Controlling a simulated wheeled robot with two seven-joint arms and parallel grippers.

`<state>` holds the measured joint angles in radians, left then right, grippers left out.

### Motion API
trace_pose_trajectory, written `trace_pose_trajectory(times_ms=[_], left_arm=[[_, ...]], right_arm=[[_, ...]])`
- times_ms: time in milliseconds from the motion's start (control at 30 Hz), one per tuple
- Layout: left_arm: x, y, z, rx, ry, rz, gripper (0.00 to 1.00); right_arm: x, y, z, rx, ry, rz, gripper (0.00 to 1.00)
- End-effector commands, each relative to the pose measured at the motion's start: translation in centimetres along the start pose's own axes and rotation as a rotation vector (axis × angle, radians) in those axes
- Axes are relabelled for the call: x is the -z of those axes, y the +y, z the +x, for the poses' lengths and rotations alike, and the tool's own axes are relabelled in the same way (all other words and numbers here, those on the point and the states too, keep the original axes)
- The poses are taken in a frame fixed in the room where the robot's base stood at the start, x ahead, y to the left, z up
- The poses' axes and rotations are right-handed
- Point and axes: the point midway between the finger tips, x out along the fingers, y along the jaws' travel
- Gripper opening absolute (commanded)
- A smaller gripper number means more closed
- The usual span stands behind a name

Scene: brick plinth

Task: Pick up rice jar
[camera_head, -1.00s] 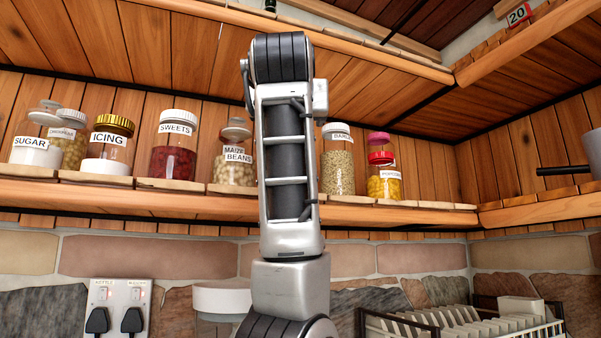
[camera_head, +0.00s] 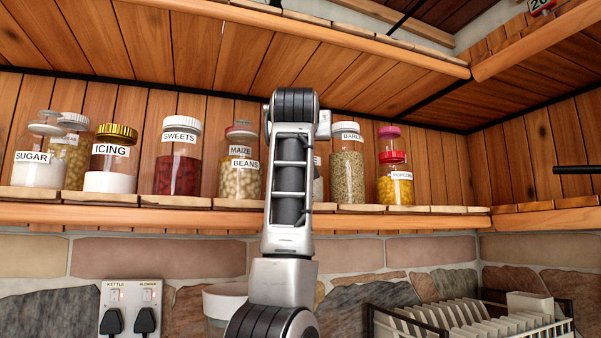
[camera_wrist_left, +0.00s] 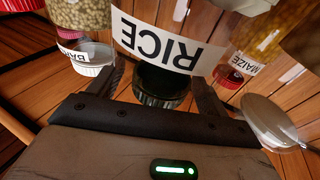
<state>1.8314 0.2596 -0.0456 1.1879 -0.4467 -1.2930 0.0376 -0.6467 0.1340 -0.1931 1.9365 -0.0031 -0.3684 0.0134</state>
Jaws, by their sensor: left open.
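The rice jar (camera_wrist_left: 155,45) appears upside down in the left wrist view, with a white RICE label and a dark lid (camera_wrist_left: 160,88). My left gripper (camera_wrist_left: 158,82) is open, one dark finger on each side of the lid. I cannot tell whether either finger touches it. In the head view, a sliver of a jar with a white label (camera_head: 318,182), likely the rice jar, shows between my arm and the barley jar. My arm hides the rest, and the left gripper is hidden there too. My right gripper is not in view.
The barley jar (camera_head: 347,175) stands close on the right, with popcorn (camera_head: 396,190) beyond it. All stand on the wooden shelf (camera_head: 110,215).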

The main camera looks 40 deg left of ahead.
Motion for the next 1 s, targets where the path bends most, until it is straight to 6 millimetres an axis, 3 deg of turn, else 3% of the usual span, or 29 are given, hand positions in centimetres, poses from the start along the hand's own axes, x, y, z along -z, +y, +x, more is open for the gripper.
trace_pose_trajectory(times_ms=[133,400,433,833,1000], left_arm=[[-0.1,0.0,0.0,0.0,0.0,0.0,0.78],[-0.1,0.0,-0.1,0.0,0.0,0.0,0.03],[-0.1,0.0,-0.1,0.0,0.0,0.0,0.0],[0.5,0.1,-0.2,-0.001,0.005,-0.001,0.0],[2.1,0.1,-0.3,0.0,0.007,-0.002,0.0]], right_arm=[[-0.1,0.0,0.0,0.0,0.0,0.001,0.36],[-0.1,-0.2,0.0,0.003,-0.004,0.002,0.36],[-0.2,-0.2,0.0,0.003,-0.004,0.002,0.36],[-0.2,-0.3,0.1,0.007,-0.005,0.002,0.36],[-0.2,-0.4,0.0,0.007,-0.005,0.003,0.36]])
